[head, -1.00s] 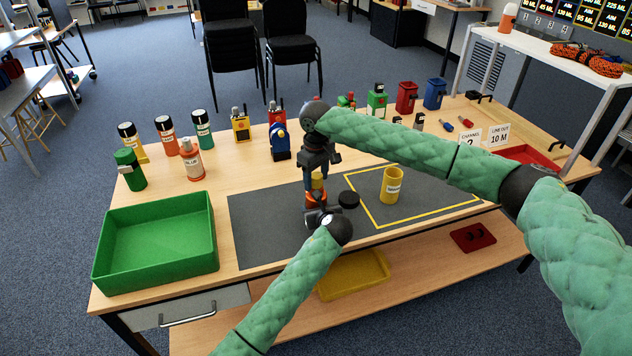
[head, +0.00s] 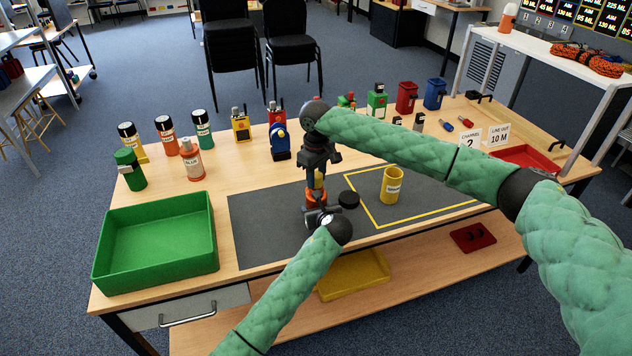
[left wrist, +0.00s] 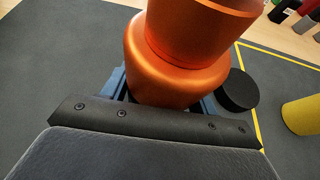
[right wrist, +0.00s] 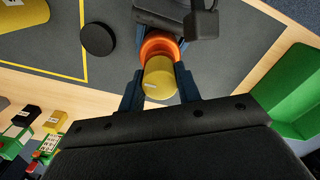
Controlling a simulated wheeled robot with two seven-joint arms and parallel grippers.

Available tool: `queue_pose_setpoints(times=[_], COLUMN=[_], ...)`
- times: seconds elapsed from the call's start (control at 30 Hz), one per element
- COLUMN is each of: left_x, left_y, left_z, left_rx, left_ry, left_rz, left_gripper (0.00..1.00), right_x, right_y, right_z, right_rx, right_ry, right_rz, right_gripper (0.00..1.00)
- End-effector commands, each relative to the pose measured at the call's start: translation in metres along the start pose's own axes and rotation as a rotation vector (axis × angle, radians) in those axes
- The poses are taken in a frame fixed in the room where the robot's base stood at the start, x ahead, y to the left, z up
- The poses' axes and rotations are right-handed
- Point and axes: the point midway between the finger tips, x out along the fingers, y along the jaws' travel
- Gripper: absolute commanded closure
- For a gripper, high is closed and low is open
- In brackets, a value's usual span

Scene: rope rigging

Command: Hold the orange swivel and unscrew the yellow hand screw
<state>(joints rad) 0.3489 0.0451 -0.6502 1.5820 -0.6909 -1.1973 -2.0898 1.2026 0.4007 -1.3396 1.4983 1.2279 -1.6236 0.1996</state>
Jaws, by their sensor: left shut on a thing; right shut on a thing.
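The orange swivel (head: 316,197) stands upright on the dark mat, and it fills the left wrist view (left wrist: 178,65). My left gripper (head: 318,213) is shut on the swivel from the near side, low down. The yellow hand screw (head: 318,180) sits on top of the swivel. In the right wrist view the hand screw (right wrist: 159,78) lies between the fingers of my right gripper (right wrist: 160,90), with the orange swivel's rim behind it. My right gripper is shut on the hand screw from above. Its fingers hide part of the screw in the head view.
A black disc (head: 348,199) lies just right of the swivel. A yellow cup (head: 390,186) stands inside the yellow outline on the mat (head: 270,225). A green tray (head: 160,245) is at the left. Bottles and coloured devices line the back of the table.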

Motion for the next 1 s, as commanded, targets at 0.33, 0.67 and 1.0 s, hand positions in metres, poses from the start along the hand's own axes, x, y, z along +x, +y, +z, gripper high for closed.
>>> queue_pose_setpoints(times=[0.33, 0.67, 1.0], left_x=[0.000, 0.000, 0.000], left_y=[0.000, 0.000, 0.000], left_z=[0.000, 0.000, 0.000], left_rx=[0.000, 0.000, 0.000], left_ry=[0.000, 0.000, 0.000], left_rz=[0.000, 0.000, 0.000], left_gripper=[0.68, 0.68, 0.68], right_x=[-0.007, -0.017, -0.029], right_y=[0.000, 0.000, 0.000], right_z=[0.000, 0.000, 0.000], right_rx=[0.000, 0.000, 0.000], right_ry=[0.000, 0.001, 0.000], right_rz=[0.000, 0.000, 0.000], right_gripper=[0.99, 0.99, 0.99])
